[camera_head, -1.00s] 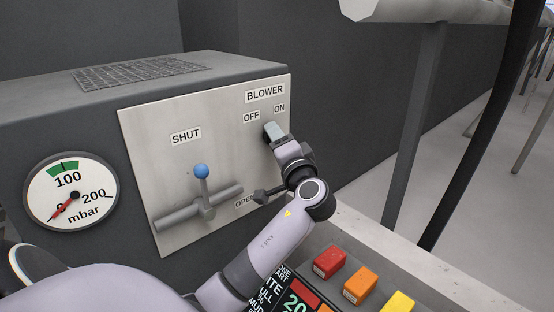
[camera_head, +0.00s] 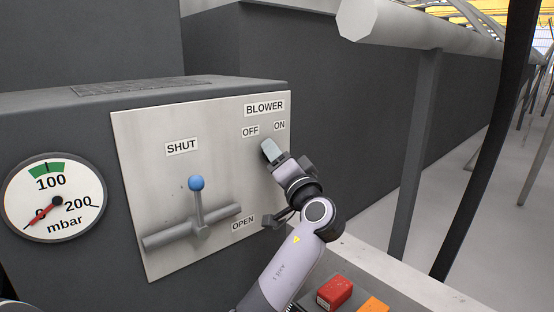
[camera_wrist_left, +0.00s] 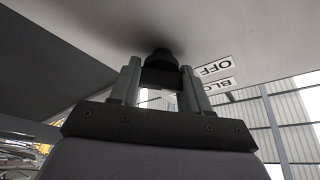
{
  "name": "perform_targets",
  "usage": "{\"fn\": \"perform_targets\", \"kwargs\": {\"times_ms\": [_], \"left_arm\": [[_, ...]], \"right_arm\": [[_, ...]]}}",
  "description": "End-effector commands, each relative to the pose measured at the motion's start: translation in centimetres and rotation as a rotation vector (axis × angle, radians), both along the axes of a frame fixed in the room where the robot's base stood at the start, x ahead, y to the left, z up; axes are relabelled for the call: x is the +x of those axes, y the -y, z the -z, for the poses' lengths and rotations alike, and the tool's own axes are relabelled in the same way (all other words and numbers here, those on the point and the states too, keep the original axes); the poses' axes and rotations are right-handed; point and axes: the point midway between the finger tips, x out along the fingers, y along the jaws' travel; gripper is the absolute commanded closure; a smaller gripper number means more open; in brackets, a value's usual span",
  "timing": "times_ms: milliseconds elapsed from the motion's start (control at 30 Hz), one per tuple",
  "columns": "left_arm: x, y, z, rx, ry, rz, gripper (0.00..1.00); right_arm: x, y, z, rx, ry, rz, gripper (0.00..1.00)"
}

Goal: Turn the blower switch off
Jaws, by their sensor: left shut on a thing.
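The blower switch shows in the left wrist view as a dark round knob (camera_wrist_left: 160,57) on the panel, between my left fingers. In the head view it is hidden behind my left gripper (camera_head: 270,152), below the OFF label (camera_head: 250,131) and the ON label (camera_head: 280,126). My left gripper (camera_wrist_left: 158,76) is shut on this knob, with a finger on each side. Which way the switch points cannot be told. The BLOWER label (camera_head: 264,108) is above, on the pale panel (camera_head: 150,130). My right gripper is not in view.
A lever with a blue ball (camera_head: 196,183) stands upright left of my arm, between the SHUT label (camera_head: 181,147) and OPEN label (camera_head: 243,223). A round gauge (camera_head: 53,197) is at left. A red button (camera_head: 335,291) is below. A grey post (camera_head: 415,150) stands at right.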

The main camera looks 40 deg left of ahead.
Motion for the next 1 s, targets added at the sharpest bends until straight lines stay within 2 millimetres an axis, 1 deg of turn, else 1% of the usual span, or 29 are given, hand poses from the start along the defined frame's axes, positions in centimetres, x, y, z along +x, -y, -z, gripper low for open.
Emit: {"fn": "perform_targets", "kwargs": {"times_ms": [167,200,233,267,500,600,667,900,1000], "left_arm": [[0.1,0.1,-0.2,0.002,0.005,0.007,0.84],[0.1,0.1,-0.2,0.002,0.005,0.007,0.41],[0.1,0.1,-0.2,0.002,0.005,0.007,0.31],[0.1,0.1,-0.2,0.001,0.004,0.006,0.28],[0.0,0.1,-0.1,0.0,0.002,0.004,0.28],[-0.1,0.5,0.0,0.001,0.002,0.004,0.28],[-0.3,1.1,0.2,0.0,0.002,0.006,0.28],[-1.8,4.6,1.2,-0.003,0.002,0.006,0.28],[-2.2,5.7,1.5,-0.001,0.002,0.007,0.28]], "right_arm": [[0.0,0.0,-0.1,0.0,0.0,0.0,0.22],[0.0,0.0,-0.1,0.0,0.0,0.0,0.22],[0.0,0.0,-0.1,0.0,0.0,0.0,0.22],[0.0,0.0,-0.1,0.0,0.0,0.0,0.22],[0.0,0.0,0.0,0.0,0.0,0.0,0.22],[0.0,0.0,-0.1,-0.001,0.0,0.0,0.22],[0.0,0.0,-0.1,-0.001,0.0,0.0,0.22],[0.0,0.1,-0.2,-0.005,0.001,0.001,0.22],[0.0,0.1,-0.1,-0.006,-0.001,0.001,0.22]]}}
